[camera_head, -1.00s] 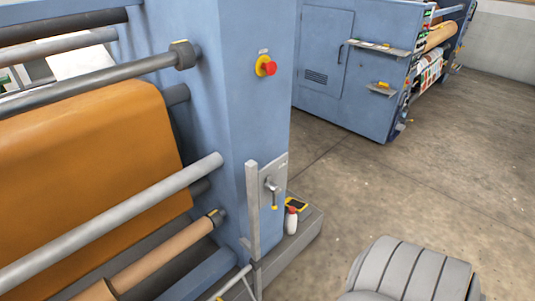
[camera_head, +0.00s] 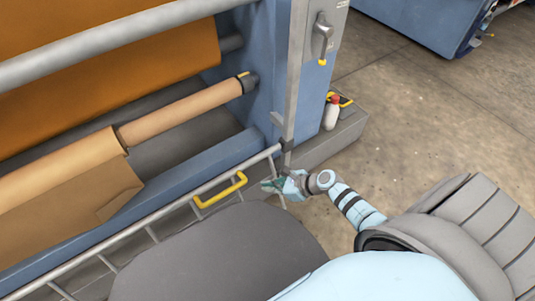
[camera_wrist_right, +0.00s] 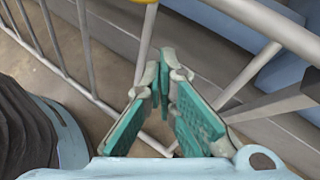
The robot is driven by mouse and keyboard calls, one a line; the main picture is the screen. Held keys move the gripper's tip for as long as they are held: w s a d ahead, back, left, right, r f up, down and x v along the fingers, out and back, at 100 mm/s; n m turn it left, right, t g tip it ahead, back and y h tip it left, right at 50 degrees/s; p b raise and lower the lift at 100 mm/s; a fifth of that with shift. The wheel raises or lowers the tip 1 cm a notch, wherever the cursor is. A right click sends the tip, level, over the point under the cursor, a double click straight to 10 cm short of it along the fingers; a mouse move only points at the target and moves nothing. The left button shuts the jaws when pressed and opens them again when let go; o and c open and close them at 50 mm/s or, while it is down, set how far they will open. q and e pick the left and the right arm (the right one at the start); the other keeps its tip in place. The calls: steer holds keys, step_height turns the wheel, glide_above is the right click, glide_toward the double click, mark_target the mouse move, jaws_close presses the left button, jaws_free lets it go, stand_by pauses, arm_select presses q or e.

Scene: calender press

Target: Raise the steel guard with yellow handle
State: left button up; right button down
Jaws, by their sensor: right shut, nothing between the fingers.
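The steel guard (camera_head: 153,233) is a low railing of grey bars along the front of the machine. Its yellow handle (camera_head: 221,190) sits on the top bar, near the right end of the guard. My right gripper (camera_head: 271,186) is shut and empty, just right of the handle and apart from it. In the right wrist view its teal-padded fingers (camera_wrist_right: 168,85) are close together in front of the guard's bars (camera_wrist_right: 87,45). A small piece of the yellow handle (camera_wrist_right: 146,2) shows at the top edge there. My left gripper is not in view.
A grey upright post (camera_head: 296,75) stands at the guard's right end. A white bottle with a red cap (camera_head: 331,112) stands on the machine's base ledge. Brown rolls (camera_head: 180,112) lie behind the guard. Floor (camera_head: 400,130) is open to the right.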

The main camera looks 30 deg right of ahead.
steer(key=b+x, duration=0.4)
steer(key=x, duration=0.4)
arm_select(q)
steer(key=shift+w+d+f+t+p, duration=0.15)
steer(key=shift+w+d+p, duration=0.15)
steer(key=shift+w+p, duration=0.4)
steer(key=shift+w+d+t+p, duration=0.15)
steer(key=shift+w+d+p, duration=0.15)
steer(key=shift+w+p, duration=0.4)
arm_select(e)
steer(key=shift+w+a+r, duration=0.15)
steer(key=shift+w+r, duration=0.05)
steer(key=shift+r, duration=0.85)
steer(key=shift+w+a+r, duration=0.1)
steer(key=shift+w+r, duration=0.05)
steer(key=shift+r, duration=0.9)
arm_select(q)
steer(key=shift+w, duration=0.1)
arm_select(e)
steer(key=shift+r, duration=0.1)
